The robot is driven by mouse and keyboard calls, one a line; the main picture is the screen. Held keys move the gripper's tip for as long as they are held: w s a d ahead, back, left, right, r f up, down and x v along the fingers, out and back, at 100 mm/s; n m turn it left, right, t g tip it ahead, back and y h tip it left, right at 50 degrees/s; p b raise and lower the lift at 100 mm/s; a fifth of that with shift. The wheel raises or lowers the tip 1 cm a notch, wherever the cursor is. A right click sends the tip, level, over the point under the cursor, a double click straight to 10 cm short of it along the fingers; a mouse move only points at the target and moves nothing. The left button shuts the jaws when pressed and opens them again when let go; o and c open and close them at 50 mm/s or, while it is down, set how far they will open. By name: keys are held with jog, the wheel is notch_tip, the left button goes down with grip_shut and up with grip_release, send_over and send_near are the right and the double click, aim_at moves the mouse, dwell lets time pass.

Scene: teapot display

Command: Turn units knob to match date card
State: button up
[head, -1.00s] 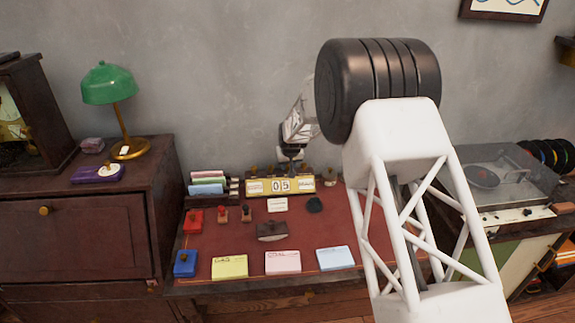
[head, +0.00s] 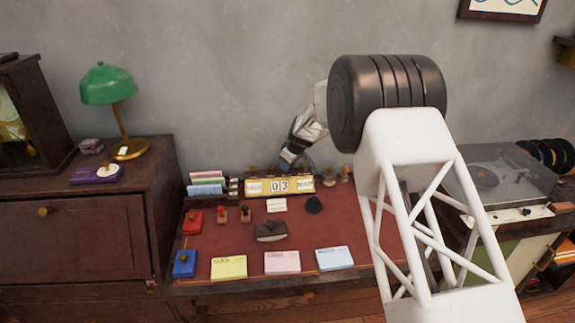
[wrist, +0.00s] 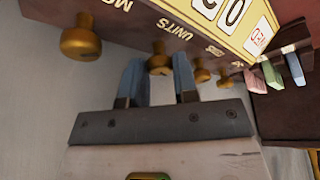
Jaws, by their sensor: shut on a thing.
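The perpetual calendar (head: 281,187) is a yellow box on the desk. Its middle windows read 03 in the head view. My gripper (wrist: 158,82) comes in from behind the calendar, and its blue fingers are shut on the brass units knob (wrist: 160,62), under the UNITS label. In the head view my gripper (head: 290,160) stands over the calendar's back edge, and the knob between the fingers is hard to see there. A white date card (head: 277,205) is in front of the calendar. Its writing is too small to read.
Other brass knobs flank the units knob, one (wrist: 80,42) at left and one (wrist: 203,72) close at right. Stamps (head: 221,214), a dark blotter (head: 271,231) and note pads (head: 229,267) lie on the red desk top. A green lamp (head: 109,85) is at left, a record player (head: 500,180) at right.

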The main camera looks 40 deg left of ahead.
aim_at(295, 173)
jog(key=shift+n+g, duration=0.5)
jog(key=shift+n, duration=0.8)
jog(key=o, duration=0.9)
jog(key=v, duration=0.7)
jog(key=shift+r, duration=0.4)
jog(key=shift+w+d, duration=0.15)
